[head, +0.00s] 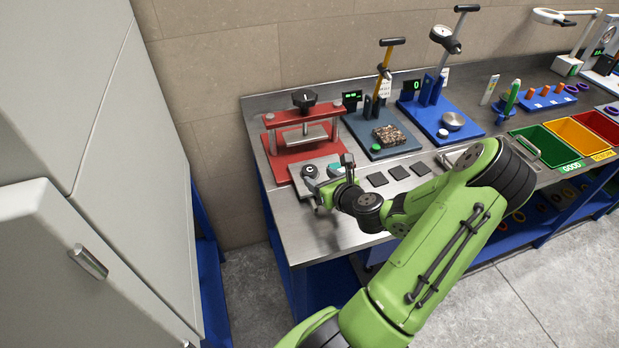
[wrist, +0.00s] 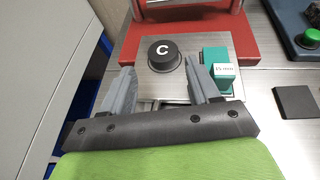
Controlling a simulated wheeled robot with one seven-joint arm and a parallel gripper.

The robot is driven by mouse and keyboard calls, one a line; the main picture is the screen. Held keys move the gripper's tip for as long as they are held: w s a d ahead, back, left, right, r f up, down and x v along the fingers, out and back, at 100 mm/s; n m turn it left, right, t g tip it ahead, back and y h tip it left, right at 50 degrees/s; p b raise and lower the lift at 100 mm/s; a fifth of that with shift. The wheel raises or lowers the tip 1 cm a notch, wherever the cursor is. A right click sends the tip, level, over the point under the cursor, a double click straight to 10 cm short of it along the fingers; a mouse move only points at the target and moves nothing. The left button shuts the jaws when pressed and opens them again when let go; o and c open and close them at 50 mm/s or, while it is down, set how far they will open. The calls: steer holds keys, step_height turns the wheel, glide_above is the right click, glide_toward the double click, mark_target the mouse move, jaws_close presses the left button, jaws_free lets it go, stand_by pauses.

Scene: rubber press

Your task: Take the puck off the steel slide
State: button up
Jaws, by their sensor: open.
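The puck (wrist: 164,55) is a black round piece marked with a white C. It sits on the steel slide (wrist: 160,92), in front of the red press (head: 302,130); in the head view the puck (head: 309,170) shows just left of my gripper. My gripper (wrist: 163,88) is open, with its two grey fingers pointing at the puck, one on the left and one on the right of its near side. Nothing is between the fingertips.
Several dark square pads (head: 377,179) lie on the steel bench to the right. A blue-based gauge stand (head: 440,118) and a dark-based stand with a green button (head: 376,147) stand behind. Green, orange and red bins (head: 545,147) are farther right. A grey cabinet (head: 95,180) is on the left.

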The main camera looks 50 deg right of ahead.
mark_target(311, 170)
steer(key=b+x, duration=0.1)
steer(key=x, duration=0.5)
steer(key=shift+w+d+f, duration=0.1)
steer(key=shift+w+d, duration=0.1)
steer(key=shift+d, duration=0.05)
steer(key=shift+s, duration=0.15)
steer(key=shift+c, duration=0.5)
steer(key=c, duration=0.7)
